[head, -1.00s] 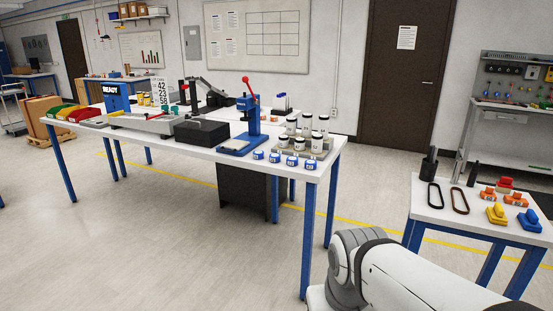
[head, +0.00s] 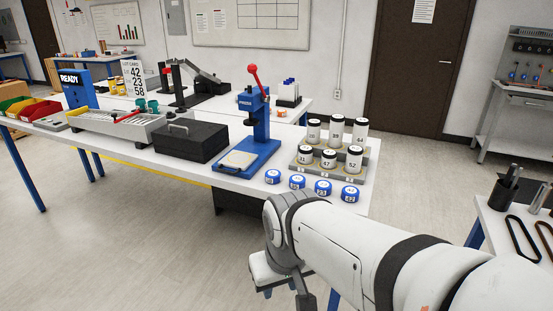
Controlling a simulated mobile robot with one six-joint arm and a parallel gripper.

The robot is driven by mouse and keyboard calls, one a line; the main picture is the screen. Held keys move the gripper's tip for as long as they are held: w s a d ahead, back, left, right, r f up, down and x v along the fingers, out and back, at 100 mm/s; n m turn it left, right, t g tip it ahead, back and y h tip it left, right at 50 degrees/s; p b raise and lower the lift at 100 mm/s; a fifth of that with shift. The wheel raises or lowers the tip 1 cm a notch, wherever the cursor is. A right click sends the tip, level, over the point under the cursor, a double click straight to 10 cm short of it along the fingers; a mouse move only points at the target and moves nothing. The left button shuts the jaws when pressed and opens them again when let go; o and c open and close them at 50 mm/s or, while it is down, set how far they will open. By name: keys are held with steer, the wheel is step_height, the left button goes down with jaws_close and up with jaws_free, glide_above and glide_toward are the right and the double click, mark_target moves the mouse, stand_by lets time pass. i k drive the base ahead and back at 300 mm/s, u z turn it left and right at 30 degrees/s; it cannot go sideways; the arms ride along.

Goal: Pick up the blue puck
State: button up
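Several short round blue pucks with white number labels stand in a row near the front edge of the long white table. From left to right, they are a first puck (head: 273,176), a second (head: 298,181), a third (head: 323,187) and a rightmost puck (head: 350,194). My white and grey arm reaches in from the lower right, with its wrist in front of the table edge and below the pucks in the picture. My gripper (head: 304,298) shows only as a dark part at the bottom edge; its fingers are mostly out of frame. It is apart from the pucks.
Behind the pucks is a stepped rack (head: 300,167) of white jars with black lids. A blue press (head: 257,135) with a red-knobbed lever and a black case (head: 191,140) stand to the left. A side table (head: 490,218) with black loops is at the right.

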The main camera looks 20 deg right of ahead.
mark_target(350, 195)
steer(key=z, duration=0.3)
steer(key=i, duration=1.05)
steer(key=z, duration=0.5)
steer(key=k, duration=0.9)
steer(key=z, duration=0.2)
steer(key=i, duration=0.9)
steer(key=u, duration=0.1)
